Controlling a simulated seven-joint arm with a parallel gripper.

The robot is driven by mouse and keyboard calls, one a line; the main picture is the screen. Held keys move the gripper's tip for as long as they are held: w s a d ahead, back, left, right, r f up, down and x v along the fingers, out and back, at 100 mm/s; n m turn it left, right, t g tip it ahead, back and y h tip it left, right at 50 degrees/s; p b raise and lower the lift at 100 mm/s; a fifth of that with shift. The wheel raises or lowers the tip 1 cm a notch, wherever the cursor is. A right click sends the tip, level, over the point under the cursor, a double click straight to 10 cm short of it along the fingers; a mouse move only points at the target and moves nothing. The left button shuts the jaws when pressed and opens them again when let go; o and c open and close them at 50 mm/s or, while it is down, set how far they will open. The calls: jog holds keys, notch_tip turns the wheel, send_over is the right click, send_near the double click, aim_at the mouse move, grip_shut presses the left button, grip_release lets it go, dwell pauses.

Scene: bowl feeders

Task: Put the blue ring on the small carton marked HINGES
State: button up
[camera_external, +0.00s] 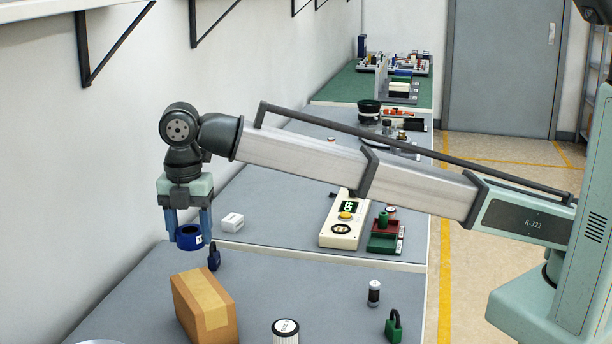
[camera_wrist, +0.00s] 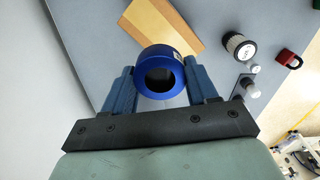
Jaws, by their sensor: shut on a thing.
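My gripper (camera_external: 188,226) is shut on the blue ring (camera_external: 189,237) and holds it in the air, fingers pointing down. The ring has a small white label. In the wrist view the ring (camera_wrist: 160,72) sits between the blue fingers, its hole facing the camera. A brown carton (camera_external: 203,309) with a paler tape band stands on the near grey table, lower in the picture than the ring and apart from it. A carton surface also shows beyond the ring in the wrist view (camera_wrist: 163,22). I cannot read the word HINGES on any carton.
A blue padlock (camera_external: 214,258) stands near the carton. A white-sided cylinder (camera_external: 285,331), a small dark cylinder (camera_external: 374,293) and a green padlock (camera_external: 393,327) stand to the right. The wrist view shows a red padlock (camera_wrist: 288,58). A small white box (camera_external: 232,222) is farther back.

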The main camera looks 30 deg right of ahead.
aim_at(200, 289)
jog(key=shift+s+d+m, duration=0.15)
jog(key=shift+d+m, duration=0.25)
jog(key=shift+m, duration=0.5)
jog(key=shift+f, duration=5)
jog(key=shift+f, duration=0.15)
jog(key=o, duration=1.1)
notch_tip(200, 289, up, 12)
jog(key=shift+r, duration=0.15)
